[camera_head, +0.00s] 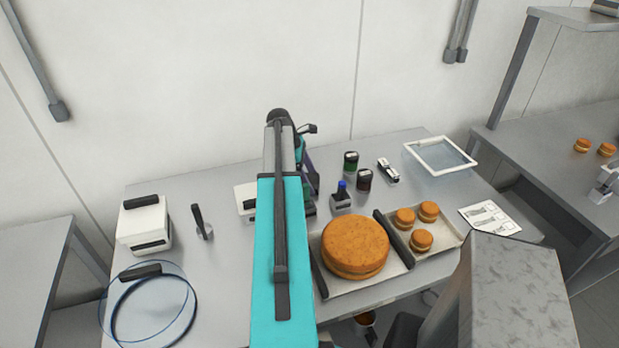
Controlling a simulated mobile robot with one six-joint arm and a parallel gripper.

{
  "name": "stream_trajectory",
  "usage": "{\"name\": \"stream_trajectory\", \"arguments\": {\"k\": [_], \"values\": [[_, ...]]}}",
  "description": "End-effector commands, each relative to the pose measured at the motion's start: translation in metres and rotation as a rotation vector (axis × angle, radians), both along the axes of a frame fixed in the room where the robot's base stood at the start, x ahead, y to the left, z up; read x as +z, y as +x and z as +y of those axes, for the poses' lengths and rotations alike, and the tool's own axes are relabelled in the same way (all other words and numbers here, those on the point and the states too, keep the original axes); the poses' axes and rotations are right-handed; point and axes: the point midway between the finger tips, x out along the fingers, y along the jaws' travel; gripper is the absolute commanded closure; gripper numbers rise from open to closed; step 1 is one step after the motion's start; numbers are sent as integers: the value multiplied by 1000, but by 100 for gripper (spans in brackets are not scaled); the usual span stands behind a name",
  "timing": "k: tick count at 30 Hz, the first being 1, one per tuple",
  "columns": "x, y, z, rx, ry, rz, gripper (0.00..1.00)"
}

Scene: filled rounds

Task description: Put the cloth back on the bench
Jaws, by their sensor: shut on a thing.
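My arm reaches forward over the middle of the bench (226,256) and bends down at its far end. A small part of my gripper (312,184) shows past the right edge of my arm, low over the bench. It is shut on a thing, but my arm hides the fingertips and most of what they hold. I cannot make out the cloth anywhere, and cannot tell whether it is the held thing. A dark greenish shape (308,207) shows below the gripper; what it is stays unclear.
A big round cake (355,246) and a tray with small cakes (421,241) lie right of my arm, with stamps or bottles (342,197) behind. A white-framed screen (440,156) is at the back right. A white box (145,224) and clear hoop (150,305) stand left.

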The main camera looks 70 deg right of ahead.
Motion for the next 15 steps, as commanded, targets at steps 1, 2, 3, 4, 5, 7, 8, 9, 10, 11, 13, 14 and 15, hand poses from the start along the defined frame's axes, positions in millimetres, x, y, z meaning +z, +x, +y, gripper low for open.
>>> {"name": "stream_trajectory", "arguments": {"k": [1, 2, 3, 4, 5, 7, 8, 9, 10, 11, 13, 14, 15], "values": [[0, 0, 0, 0, 0, 0, 47], [-1, 0, 0, 0, 0, 0, 47], [-2, 0, 0, 0, 0, 0, 47], [-2, 0, 0, 0, 0, 0, 47], [-3, 0, 0, 1, 0, 0, 47], [-3, 0, 0, 0, 0, 0, 16], [-3, 0, 0, 1, 0, 0, 10], [-3, 0, 0, 1, 0, 0, 7], [-3, 0, 0, 1, 0, 0, 7], [-3, 0, 0, 1, 0, 0, 7], [-3, 1, 0, 1, 0, 0, 7], [-3, 1, 0, 1, 0, 0, 7], [-2, 1, 0, 1, 0, 0, 7]]}}
